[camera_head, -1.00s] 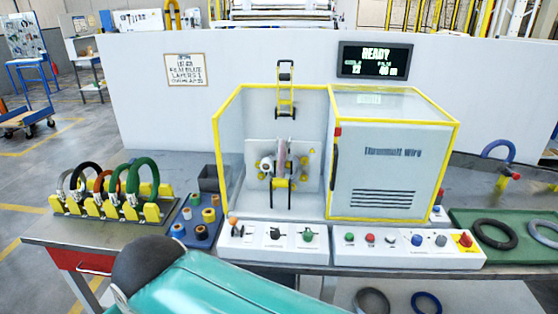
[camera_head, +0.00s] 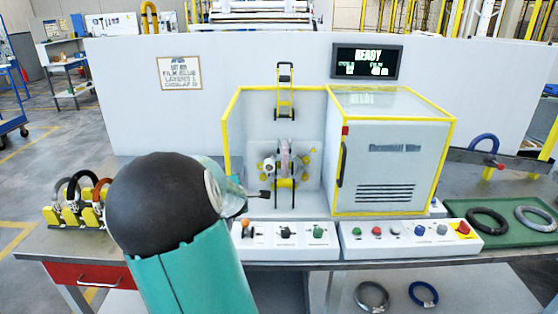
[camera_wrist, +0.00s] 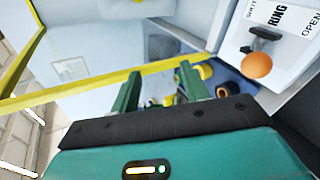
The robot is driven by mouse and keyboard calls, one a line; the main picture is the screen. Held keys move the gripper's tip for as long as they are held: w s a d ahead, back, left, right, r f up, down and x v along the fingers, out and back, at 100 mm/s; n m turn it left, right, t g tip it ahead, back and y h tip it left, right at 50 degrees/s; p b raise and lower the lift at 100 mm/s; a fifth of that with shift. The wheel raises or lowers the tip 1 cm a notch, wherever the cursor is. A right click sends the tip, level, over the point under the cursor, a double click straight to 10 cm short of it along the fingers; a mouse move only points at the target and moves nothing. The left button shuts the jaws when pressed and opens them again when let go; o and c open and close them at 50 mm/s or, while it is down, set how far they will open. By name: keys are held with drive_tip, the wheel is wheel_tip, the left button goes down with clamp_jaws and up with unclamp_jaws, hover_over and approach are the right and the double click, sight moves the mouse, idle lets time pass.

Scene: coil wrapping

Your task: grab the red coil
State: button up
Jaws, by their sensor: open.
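The red coil (camera_head: 103,188) is an orange-red ring standing upright in the yellow-holder rack (camera_head: 75,218) at the left of the table in the head view. Only part of it shows; my arm hides its right side and the rack's right end. A grey coil (camera_head: 58,191) and a black coil (camera_head: 78,183) stand to its left. In the wrist view my gripper (camera_wrist: 160,82) is open, with two green fingers apart and no coil between them. It is near the wrapping machine's yellow frame and front panel, well to the right of the red coil.
The wrapping machine (camera_head: 392,165) with its yellow-edged enclosure stands mid-table, its control panels (camera_head: 283,234) in front. An orange knob (camera_wrist: 257,65) and small spools (camera_wrist: 222,89) are close in the wrist view. A green tray (camera_head: 462,212) holds rings at right.

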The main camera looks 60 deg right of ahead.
drive_tip(key=s+d+n+h, duration=0.4)
drive_tip(key=s+d+n, duration=0.2)
drive_tip(key=d, duration=0.6)
drive_tip(key=n+t+h, duration=0.1)
drive_tip(key=n+h, duration=0.1)
drive_tip(key=n, duration=0.6)
approach(285, 147)
drive_tip(key=x, duration=1.1)
drive_tip(key=shift+w, duration=0.1)
clamp_jaws()
